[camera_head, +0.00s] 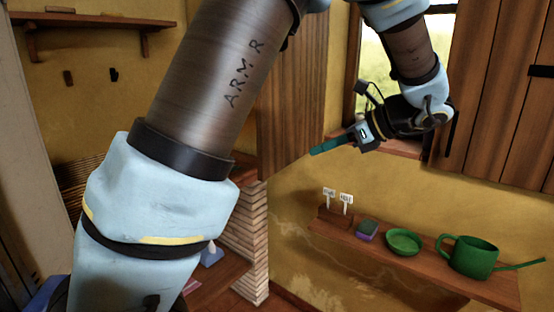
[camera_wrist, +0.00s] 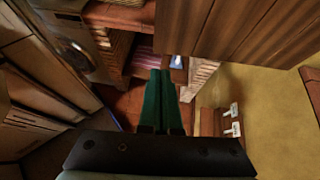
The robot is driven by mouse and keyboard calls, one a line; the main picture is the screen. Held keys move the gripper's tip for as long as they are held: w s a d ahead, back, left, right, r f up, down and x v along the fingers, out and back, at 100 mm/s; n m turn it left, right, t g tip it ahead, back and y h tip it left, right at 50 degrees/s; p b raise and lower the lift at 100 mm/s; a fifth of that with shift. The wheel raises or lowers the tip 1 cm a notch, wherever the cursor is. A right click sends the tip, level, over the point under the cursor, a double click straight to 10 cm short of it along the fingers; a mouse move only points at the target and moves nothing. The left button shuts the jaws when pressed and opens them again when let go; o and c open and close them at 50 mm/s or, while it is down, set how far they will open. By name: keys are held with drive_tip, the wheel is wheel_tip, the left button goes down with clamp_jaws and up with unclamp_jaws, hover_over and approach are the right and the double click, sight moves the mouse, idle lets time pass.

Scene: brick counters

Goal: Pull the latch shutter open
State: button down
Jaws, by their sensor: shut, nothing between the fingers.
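The right wooden shutter (camera_head: 500,100) has vertical planks, a long black handle bar (camera_head: 452,133) near its left edge and black metal at its right. It covers part of the window (camera_head: 372,65), which shows daylight. The left wooden shutter (camera_head: 285,100) stands swung out from the window; a plank panel, likely the same shutter, fills the top of the wrist view (camera_wrist: 225,30). My gripper (camera_head: 314,151) is in front of the window, pointing left, apart from the right shutter. Its green fingers (camera_wrist: 160,75) are together and empty.
A low wall shelf (camera_head: 435,263) below the window holds a green watering can (camera_head: 472,257), a green bowl (camera_head: 403,242), a small purple-and-green block (camera_head: 367,230) and white plant labels (camera_head: 346,198). A washing machine (camera_wrist: 70,45) is at upper left in the wrist view.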

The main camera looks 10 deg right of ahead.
drive_tip(key=p, duration=0.4)
approach(267, 160)
drive_tip(key=x, duration=0.5)
drive_tip(key=shift+s+d+f, duration=0.1)
drive_tip(key=shift+s+f, duration=0.05)
drive_tip(key=shift+f, duration=0.15)
drive_tip(key=shift+w+a+f, duration=0.15)
drive_tip(key=shift+w+a, duration=0.4)
